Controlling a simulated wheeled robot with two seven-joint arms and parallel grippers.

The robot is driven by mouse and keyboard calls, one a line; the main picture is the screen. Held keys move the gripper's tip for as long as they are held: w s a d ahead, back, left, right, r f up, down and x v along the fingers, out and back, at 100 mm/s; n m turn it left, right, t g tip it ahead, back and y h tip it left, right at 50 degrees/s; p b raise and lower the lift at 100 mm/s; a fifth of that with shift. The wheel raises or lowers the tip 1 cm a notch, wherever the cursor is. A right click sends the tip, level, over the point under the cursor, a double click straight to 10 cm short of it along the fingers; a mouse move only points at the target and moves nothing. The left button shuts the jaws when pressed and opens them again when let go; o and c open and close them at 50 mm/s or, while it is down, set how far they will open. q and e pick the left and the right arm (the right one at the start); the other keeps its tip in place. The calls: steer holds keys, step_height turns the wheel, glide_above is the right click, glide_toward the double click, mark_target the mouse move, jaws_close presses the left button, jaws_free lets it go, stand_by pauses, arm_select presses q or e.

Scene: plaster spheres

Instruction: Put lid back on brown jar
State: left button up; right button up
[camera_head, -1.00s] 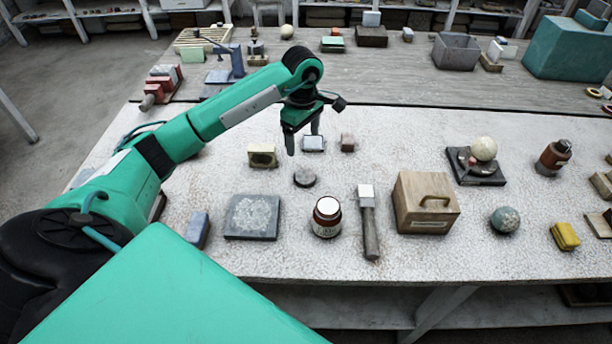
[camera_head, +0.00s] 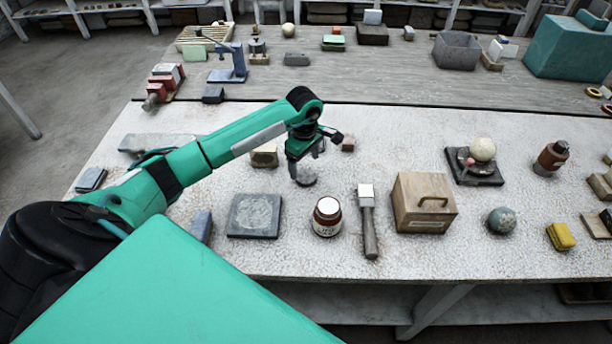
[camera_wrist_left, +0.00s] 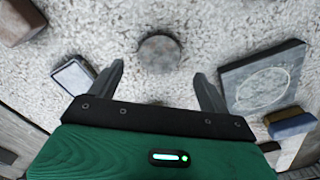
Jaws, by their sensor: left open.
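In the left wrist view the lid (camera_wrist_left: 160,52) lies beyond and between the two spread fingertips (camera_wrist_left: 159,74), with no visible contact. My right gripper is not in view.
A carved grey slab (camera_head: 254,216) lies left of the jar. A small tan block (camera_head: 264,155) is close to my left gripper. The table between lid and jar is clear.

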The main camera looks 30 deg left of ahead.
mark_target(305, 176)
arm_select(q)
step_height(305, 176, down, 4)
steer(key=shift+d+r+p, duration=0.15)
steer(key=shift+p, duration=0.65)
steer(key=shift+f, duration=0.5)
steer(key=c, duration=1.1)
steer(key=shift+r, duration=0.15)
steer(key=shift+r+b, duration=2.35)
steer(key=shift+r, duration=7.55)
